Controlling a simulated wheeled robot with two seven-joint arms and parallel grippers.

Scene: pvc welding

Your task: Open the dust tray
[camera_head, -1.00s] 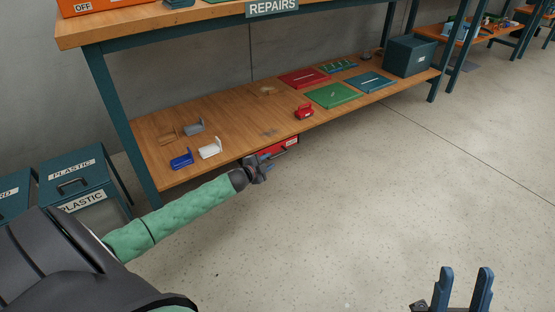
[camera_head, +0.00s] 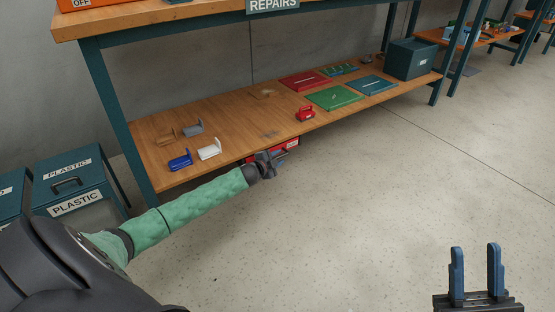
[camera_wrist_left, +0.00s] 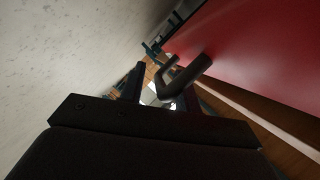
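The dust tray is a red drawer front (camera_head: 287,145) under the front edge of the lower shelf, partly hidden by my left gripper (camera_head: 270,160). In the left wrist view its red face (camera_wrist_left: 265,50) fills the upper right, with a dark bent handle (camera_wrist_left: 185,76) standing out from it. My left gripper's two dark fingers (camera_wrist_left: 160,92) are apart, and the handle's outer end shows between them in the picture; I cannot tell whether they touch it. My right gripper (camera_head: 476,270) is open and empty over the floor at the lower right.
The lower shelf (camera_head: 235,115) above the tray holds small blue, white, grey and red parts, flat coloured panels and a dark teal box (camera_head: 410,58). Teal plastic bins (camera_head: 75,180) stand at the left. The floor (camera_head: 370,190) in front is clear.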

